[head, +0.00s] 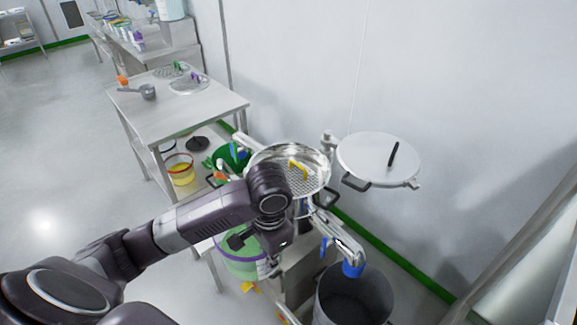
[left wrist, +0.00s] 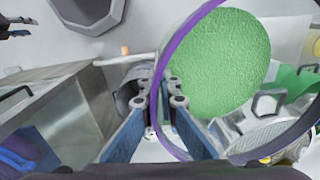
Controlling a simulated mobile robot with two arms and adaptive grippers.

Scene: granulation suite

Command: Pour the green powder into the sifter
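The sifter (head: 262,158) is a round steel pan with a mesh floor and a yellow handle piece on the mesh. A bucket (head: 243,268) with a purple rim and green contents is below and left of it, partly hidden by my left arm. My left gripper (head: 248,240) is at the bucket's rim. In the left wrist view, its blue fingers (left wrist: 165,98) are closed on the purple rim (left wrist: 157,75), with green powder (left wrist: 215,65) inside the bucket. The bucket is apart from the sifter's mesh.
The sifter's round lid (head: 365,152) is swung open to the right. A spout with a blue end (head: 353,269) is above a grey bin (head: 330,290). A steel table (head: 180,110) with a scoop (head: 148,91) stands at the back left. A yellow-filled container (head: 180,172) is on its lower shelf.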

